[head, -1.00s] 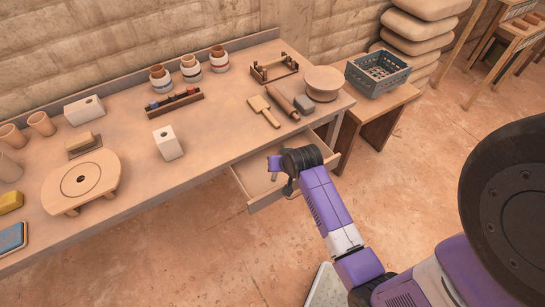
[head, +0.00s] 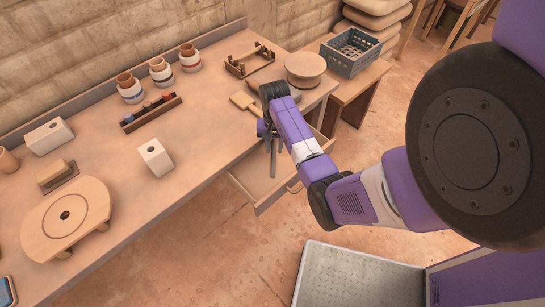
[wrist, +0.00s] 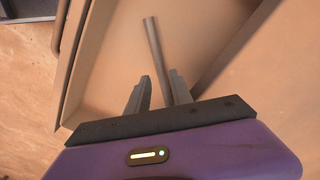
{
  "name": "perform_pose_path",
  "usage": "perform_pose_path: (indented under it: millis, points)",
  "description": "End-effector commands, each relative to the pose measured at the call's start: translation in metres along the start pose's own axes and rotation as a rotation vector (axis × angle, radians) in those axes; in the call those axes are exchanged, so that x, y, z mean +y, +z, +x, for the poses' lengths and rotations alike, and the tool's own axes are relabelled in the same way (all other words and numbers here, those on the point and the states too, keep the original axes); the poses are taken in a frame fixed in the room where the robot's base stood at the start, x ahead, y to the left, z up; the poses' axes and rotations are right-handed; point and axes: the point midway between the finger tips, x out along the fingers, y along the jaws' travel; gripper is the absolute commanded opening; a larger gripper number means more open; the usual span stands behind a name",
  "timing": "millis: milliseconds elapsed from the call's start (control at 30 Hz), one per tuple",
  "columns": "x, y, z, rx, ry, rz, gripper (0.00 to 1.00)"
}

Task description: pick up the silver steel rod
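The silver steel rod (wrist: 153,42) shows in the wrist view as a thin grey bar over the floor of the open drawer (wrist: 205,25). Its near part runs between the fingers of my gripper (wrist: 159,78), with a gap visible on the finger sides. The gripper looks open, with the rod between its fingers and not clamped. In the head view my gripper (head: 269,134) points down over the drawer (head: 257,197) at the table's front edge. A thin grey length, likely the rod (head: 273,166), shows below it. My arm hides part of the drawer.
The wooden table (head: 195,185) holds a round wheel stand (head: 90,211), a white block (head: 154,157), a rack (head: 151,113), banded jars (head: 160,72) and a wooden paddle (head: 244,102). A blue-grey crate (head: 350,52) stands on a side bench.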

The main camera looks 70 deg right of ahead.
Motion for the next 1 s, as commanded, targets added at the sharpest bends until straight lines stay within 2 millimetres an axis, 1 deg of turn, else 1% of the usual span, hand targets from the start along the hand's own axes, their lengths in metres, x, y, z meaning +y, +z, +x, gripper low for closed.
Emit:
perform_pose_path:
  millis: [200, 300, 567, 633, 700, 733, 1000]
  points:
    - [-0.001, 0.001, 0.032, -0.003, 0.001, 0.000, 0.27]
    - [-0.002, 0.001, 0.041, -0.001, 0.001, 0.000, 0.27]
    - [-0.002, 0.001, 0.043, 0.001, 0.000, -0.001, 0.27]
    - [-0.002, 0.001, 0.043, 0.001, 0.000, -0.001, 0.17]
    - [-0.002, 0.001, 0.043, 0.001, 0.000, -0.001, 0.03]
    - [-0.002, 0.001, 0.043, 0.001, 0.000, -0.001, 0.00]
    - [-0.002, 0.001, 0.043, 0.001, 0.000, -0.001, 0.00]
